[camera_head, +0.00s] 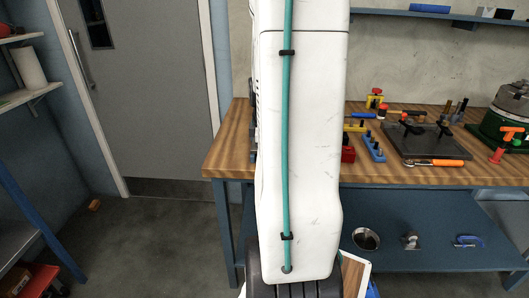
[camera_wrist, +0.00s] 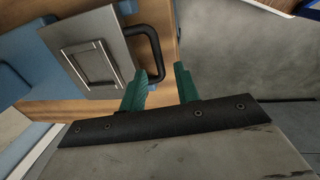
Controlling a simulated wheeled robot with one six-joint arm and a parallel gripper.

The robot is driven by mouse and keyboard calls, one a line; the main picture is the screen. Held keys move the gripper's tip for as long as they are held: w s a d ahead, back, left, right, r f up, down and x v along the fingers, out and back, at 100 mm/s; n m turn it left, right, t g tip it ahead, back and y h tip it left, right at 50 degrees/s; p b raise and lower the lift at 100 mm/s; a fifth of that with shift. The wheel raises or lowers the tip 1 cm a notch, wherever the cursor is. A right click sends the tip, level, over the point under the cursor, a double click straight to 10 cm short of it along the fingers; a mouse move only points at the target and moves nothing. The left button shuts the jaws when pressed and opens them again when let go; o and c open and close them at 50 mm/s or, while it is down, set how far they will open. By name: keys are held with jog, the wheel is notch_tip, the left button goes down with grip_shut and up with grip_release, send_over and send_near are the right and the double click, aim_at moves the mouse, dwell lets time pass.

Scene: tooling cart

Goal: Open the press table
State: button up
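In the wrist view, a grey metal plate (camera_wrist: 70,38) with a raised square frame is fixed on a wooden face. A black bow-shaped handle (camera_wrist: 157,42) sticks out from its right side. I take this to be part of the press table, but cannot be sure. In the head view, my white arm hides my gripper and the handle.
In the head view, a wooden workbench (camera_head: 230,140) with blue legs carries tools and a dark plate (camera_head: 415,142). Its lower shelf (camera_head: 400,258) holds a metal bowl (camera_head: 366,238). A grey door (camera_head: 150,90) stands behind, left. Open floor (camera_head: 150,240) lies left of the bench.

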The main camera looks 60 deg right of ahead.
notch_tip(320, 180, up, 7)
jog(key=a, duration=0.1)
jog(key=shift+s+f, duration=0.2)
jog(key=shift+s, duration=0.05)
dwell(0.5)
jog(key=s+a+r+m, duration=0.1)
jog(key=s+a+r, duration=0.1)
jog(key=a, duration=1)
jog(key=s+a+r+m+y, duration=0.1)
jog(key=s+a+r+m, duration=0.1)
jog(key=a, duration=1)
jog(key=s+a+r+m, duration=0.2)
jog(key=a+r, duration=0.1)
jog(key=a, duration=0.9)
jog(key=shift+a+r+y, duration=0.25)
jog(key=shift+r+y, duration=0.1)
jog(key=shift+y, duration=0.05)
